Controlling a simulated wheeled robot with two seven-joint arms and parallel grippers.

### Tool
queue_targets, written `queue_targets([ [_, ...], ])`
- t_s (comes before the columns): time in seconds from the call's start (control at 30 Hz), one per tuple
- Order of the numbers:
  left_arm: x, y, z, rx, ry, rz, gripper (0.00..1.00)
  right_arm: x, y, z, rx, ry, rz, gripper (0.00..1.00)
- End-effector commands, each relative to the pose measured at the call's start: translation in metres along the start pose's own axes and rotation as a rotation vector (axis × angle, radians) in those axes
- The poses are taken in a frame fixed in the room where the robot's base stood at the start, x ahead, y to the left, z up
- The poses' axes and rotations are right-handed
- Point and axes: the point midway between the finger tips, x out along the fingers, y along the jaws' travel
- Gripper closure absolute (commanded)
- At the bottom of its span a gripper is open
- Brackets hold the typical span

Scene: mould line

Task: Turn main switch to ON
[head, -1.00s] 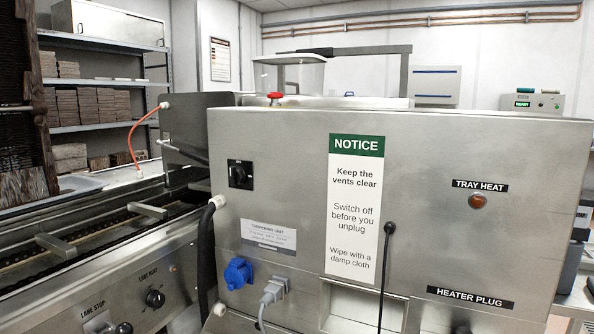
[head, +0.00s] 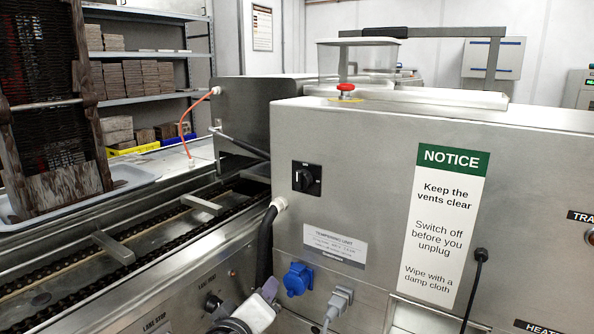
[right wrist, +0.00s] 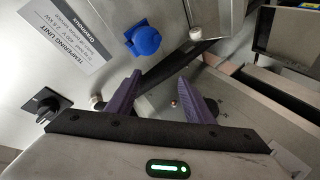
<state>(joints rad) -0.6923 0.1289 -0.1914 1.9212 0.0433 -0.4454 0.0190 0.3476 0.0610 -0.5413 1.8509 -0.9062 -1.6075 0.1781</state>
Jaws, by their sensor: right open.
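The main switch (head: 306,178) is a black rotary knob on a black square plate, on the steel front of the tempering unit (head: 370,160). Its marks are too small to read. In the right wrist view the switch (right wrist: 45,103) is at the left, beside the gripper and apart from it. My right gripper (head: 269,288) shows at the bottom of the head view, below the switch and near the blue socket (head: 298,279). In the right wrist view its purple fingers (right wrist: 160,78) are spread with nothing between them. My left gripper is not in view.
A thick black hose (head: 266,245) runs down left of the blue socket. A grey plug (head: 338,302) with a cable is right of it. A conveyor lane (head: 100,260) lies at the left. A red button (head: 346,88) is on top. The panel around the switch is clear.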

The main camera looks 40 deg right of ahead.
Motion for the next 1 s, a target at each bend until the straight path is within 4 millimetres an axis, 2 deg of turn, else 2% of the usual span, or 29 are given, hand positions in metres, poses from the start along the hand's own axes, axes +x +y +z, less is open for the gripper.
queue_targets([
  [0.03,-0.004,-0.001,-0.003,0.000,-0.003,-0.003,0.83,-0.011,0.035,-0.031,0.046,0.011,0.094,0.53],
  [0.1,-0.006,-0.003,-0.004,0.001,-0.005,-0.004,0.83,-0.026,0.073,-0.059,0.109,0.018,0.216,0.53],
  [0.2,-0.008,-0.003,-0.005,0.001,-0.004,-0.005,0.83,-0.049,0.117,-0.088,0.198,0.032,0.359,0.53],
  [0.3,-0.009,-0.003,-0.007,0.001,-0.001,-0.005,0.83,-0.066,0.144,-0.103,0.262,0.040,0.451,0.53],
  [0.4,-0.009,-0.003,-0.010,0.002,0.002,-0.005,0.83,-0.074,0.157,-0.108,0.296,0.044,0.494,0.53],
  [0.47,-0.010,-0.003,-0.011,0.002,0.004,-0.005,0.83,-0.072,0.162,-0.109,0.303,0.044,0.504,0.53],
  [1.0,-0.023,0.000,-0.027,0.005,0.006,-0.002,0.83,0.004,0.203,-0.106,0.299,0.043,0.502,0.53],
])
